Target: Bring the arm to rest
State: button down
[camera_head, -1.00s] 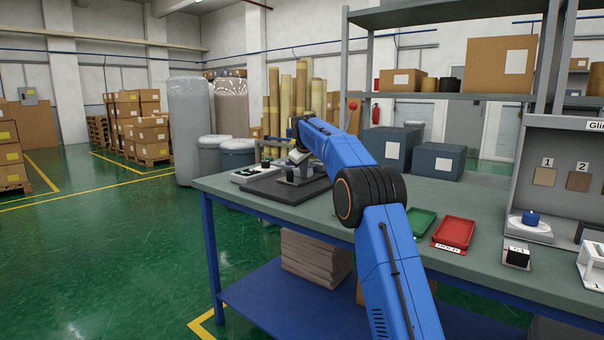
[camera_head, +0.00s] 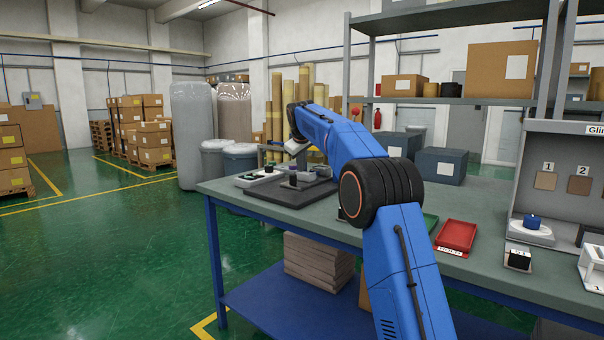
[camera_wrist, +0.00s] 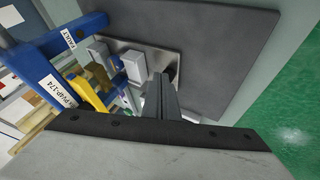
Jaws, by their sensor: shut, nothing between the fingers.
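My blue arm reaches over the workbench (camera_head: 480,205). My gripper (camera_head: 298,147) hangs above the dark flat board (camera_head: 262,192) at the bench's far left end. In the wrist view, my gripper's grey fingers (camera_wrist: 160,95) are together with nothing held. Behind them lie a metal plate with small upright blocks (camera_wrist: 133,66) and the dark board (camera_wrist: 225,45). The exact gap between fingertips and plate cannot be told.
A red tray (camera_head: 457,235) and a green tray (camera_head: 430,222), partly hidden by my arm, lie on the bench. Blue-grey boxes (camera_head: 441,165) stand behind. In the wrist view, labelled blue bars (camera_wrist: 50,95) and a yellow part (camera_wrist: 88,92) sit close left.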

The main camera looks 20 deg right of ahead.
jog(key=s+a+m+g+y, duration=0.1)
jog(key=s+m, duration=0.2)
jog(key=s, duration=3.4)
jog(key=s+f+m, duration=0.1)
jog(key=s+f, duration=0.7)
jog(key=s, duration=0.3)
jog(key=s+a+f+m+g, duration=0.1)
jog(key=s+f, duration=0.7)
jog(key=s, duration=0.4)
jog(key=s+f+m+y, duration=0.1)
jog(key=s+f, duration=0.6)
jog(key=s, duration=0.4)
jog(key=shift+s+a+f, duration=0.15)
jog(key=shift+a+f, duration=0.2)
jog(key=shift+f, duration=0.05)
